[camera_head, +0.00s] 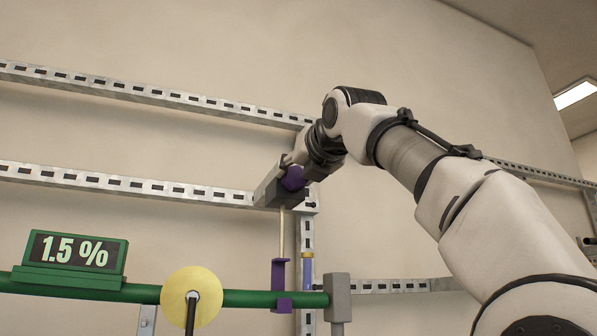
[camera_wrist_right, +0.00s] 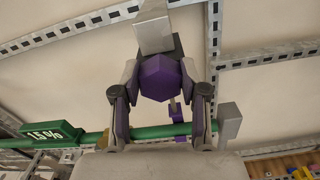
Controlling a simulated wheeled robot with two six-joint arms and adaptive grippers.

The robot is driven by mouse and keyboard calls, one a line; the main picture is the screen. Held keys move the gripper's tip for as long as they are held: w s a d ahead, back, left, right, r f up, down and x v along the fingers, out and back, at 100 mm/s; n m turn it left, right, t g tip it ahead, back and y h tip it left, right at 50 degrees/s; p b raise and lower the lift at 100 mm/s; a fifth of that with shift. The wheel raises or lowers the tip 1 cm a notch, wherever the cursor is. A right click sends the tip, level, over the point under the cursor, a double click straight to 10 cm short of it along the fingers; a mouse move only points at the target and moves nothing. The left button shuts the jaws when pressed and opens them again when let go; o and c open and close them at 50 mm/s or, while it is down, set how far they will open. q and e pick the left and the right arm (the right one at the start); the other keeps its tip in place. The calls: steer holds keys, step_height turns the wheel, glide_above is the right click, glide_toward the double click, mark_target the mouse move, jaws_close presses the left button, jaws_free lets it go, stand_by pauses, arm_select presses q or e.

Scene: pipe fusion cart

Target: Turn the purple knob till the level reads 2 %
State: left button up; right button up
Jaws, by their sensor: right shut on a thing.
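The purple knob (camera_head: 293,178) sits at the top of a thin stem above a purple bracket (camera_head: 281,283) on the green pipe. My right gripper (camera_head: 285,186) is shut on the knob, partly hiding it in the head view. In the right wrist view the faceted knob (camera_wrist_right: 160,78) lies between the two fingers of the gripper (camera_wrist_right: 160,90). The green level display (camera_head: 73,252) reads 1.5 % in the head view and also shows in the right wrist view (camera_wrist_right: 52,133). My left gripper is not in view.
The green pipe (camera_head: 240,298) runs across the lower left to a grey end block (camera_head: 338,297). Slotted metal rails (camera_head: 130,184) line the wall behind.

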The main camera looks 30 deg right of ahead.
steer(key=shift+r+n, duration=0.15)
steer(key=shift+n, duration=0.35)
steer(key=o, duration=1.1)
steer(key=shift+c, duration=0.2)
steer(key=shift+o, duration=0.4)
steer(key=shift+w, duration=0.1)
